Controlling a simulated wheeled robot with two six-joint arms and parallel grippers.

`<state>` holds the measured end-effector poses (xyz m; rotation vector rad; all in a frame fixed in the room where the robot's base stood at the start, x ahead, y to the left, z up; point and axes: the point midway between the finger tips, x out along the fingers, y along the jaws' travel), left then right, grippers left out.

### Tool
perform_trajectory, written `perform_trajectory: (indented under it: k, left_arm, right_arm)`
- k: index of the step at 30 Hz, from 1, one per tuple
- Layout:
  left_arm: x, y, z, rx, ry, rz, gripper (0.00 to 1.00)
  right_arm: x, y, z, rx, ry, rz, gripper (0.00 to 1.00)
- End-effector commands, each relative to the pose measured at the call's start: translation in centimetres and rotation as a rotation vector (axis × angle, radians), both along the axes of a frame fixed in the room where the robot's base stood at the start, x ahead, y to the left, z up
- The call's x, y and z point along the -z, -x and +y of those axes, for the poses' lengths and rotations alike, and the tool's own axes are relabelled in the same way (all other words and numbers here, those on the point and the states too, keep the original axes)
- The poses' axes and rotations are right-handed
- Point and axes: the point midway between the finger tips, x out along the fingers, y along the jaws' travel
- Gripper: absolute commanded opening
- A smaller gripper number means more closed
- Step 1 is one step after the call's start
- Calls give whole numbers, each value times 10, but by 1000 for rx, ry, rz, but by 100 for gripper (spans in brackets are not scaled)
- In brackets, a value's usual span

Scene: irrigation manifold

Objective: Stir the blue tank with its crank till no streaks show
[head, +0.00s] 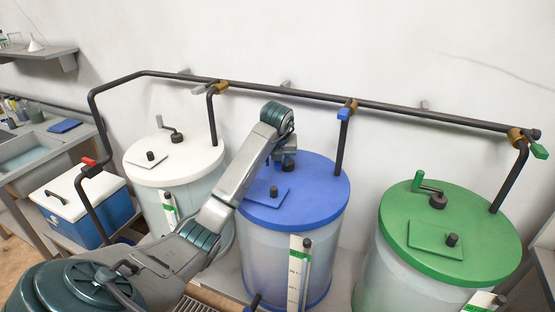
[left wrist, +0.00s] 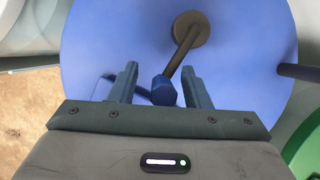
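The blue tank (head: 268,255) stands in the middle of the head view, with a blue lid (head: 318,200) and a cloudy, translucent wall. I cannot tell whether streaks show in it. Its crank shows in the left wrist view, with a brown hub (left wrist: 191,27), a bent dark arm and a blue handle (left wrist: 163,91). My left gripper (left wrist: 159,70) is open, one finger on each side of the handle, with gaps on both sides. In the head view my left gripper (head: 285,162) is over the lid and mostly hides the crank. My right gripper is not in view.
A white-lidded tank (head: 180,160) stands left and a green-lidded tank (head: 460,235) right, each with its own crank. A dark pipe (head: 380,105) with valves runs behind, its drop pipes meeting the lids. A white gauge (head: 297,275) stands before the blue tank. A blue cooler (head: 90,225) sits far left.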

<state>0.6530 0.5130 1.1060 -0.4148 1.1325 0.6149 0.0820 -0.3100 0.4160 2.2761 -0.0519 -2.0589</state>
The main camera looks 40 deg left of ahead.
Motion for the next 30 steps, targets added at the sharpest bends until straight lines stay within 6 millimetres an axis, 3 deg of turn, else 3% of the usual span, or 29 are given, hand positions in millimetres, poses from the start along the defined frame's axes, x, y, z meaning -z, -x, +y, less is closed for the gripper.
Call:
perform_trajectory:
  k: [7, 12, 17, 30]
  left_arm:
    - [-5, 0, -1, 1, -1, -6, 43]
    - [-24, 6, -6, 2, -2, -9, 43]
    - [-63, 16, -13, 2, 0, -4, 43]
    - [-97, 28, -23, 0, 1, -1, 43]
  right_arm:
    - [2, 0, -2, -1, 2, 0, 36]
    - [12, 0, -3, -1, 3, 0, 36]
    - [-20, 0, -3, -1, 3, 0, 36]
    - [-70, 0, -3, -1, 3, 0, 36]
